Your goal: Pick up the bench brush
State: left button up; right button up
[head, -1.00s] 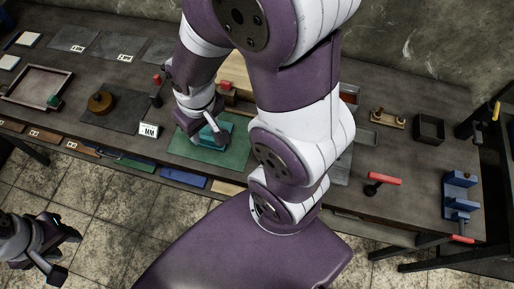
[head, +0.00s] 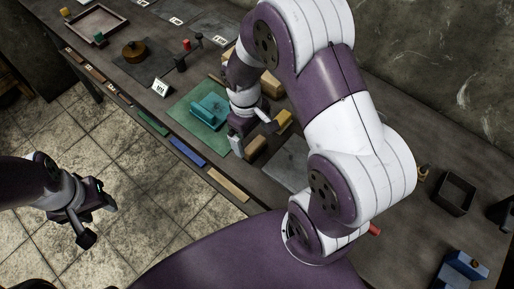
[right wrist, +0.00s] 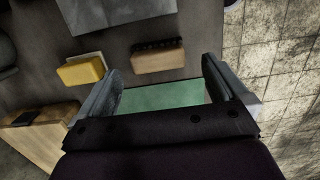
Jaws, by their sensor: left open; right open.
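The bench brush (right wrist: 158,57) appears to be the tan wooden block with a dark bristle edge in the right wrist view. It lies on the grey bench, ahead of and between the fingertips. In the head view it seems to be the tan block (head: 257,147) beside the green mat, partly hidden by my gripper. My right gripper (head: 254,137) is open and empty, right above or beside the brush; the exact gap cannot be told. My left gripper (head: 92,219) is open and empty over the tiled floor, away from the bench.
A yellow block (right wrist: 81,72) lies left of the brush in the wrist view. A larger wooden block (right wrist: 36,128) is close by. Coloured strips line the bench's front edge.

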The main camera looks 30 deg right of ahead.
aim_at(255, 144)
jog(key=f, duration=0.5)
jog(key=shift+s+d+f, duration=0.15)
jog(key=shift+d+f, duration=0.1)
jog(key=shift+f, duration=0.05)
jog(key=c, duration=1)
jog(key=shift+o, duration=0.2)
jog(key=shift+r, duration=0.1)
jog(key=shift+r, duration=0.55)
notch_tip(255, 144, up, 3)
jog(key=shift+f, duration=0.1)
jog(key=s+a+r, duration=0.1)
jog(key=s+r, duration=0.2)
jog(key=s, duration=0.2)
jog(key=s+r+p, duration=0.1)
jog(key=s+r, duration=0.3)
jog(key=s, duration=0.2)
jog(key=shift+s+a, duration=0.3)
jog(key=shift+a, duration=0.05)
